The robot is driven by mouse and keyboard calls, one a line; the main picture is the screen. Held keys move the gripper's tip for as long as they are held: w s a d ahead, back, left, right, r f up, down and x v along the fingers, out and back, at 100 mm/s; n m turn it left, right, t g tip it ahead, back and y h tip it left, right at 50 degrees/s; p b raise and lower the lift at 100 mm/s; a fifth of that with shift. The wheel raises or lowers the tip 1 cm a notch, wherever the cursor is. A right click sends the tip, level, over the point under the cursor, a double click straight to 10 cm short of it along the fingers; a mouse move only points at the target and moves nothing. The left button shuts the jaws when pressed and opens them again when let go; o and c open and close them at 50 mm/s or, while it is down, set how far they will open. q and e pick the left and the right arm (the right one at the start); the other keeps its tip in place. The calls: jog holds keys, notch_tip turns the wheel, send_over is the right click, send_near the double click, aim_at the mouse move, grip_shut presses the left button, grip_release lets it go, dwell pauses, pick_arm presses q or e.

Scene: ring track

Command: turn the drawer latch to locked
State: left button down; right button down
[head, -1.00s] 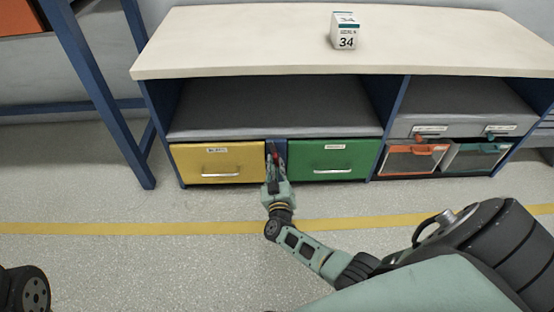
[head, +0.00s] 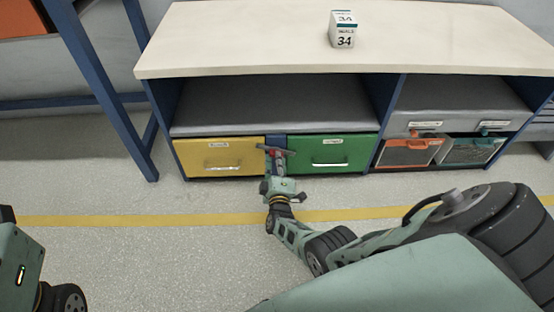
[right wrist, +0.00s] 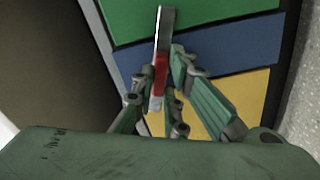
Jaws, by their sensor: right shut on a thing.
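The drawer latch (head: 276,151) is a grey bar with a red part, on the blue strip between the two drawers. It lies nearly level, with its ends reaching over the yellow drawer (head: 236,151) and the green drawer (head: 346,147). Both drawers look closed. In the right wrist view the latch (right wrist: 165,35) crosses the blue strip from the green front to the yellow one. My right gripper (head: 278,172) is at the latch from below. In the right wrist view my right gripper (right wrist: 163,90) is shut on its red part. My left gripper is not in view.
An orange-trimmed bin (head: 408,152) and a teal-trimmed bin (head: 470,150) sit at the right. A blue frame leg (head: 100,90) stands at the left. The floor in front is open.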

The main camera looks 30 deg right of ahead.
jog(key=shift+a+n, duration=0.1)
jog(key=shift+n, duration=1.9)
jog(key=c, duration=1.8)
grip_release()
jog(key=shift+o, duration=0.2)
jog(key=v, duration=0.7)
jog(key=shift+s, duration=0.2)
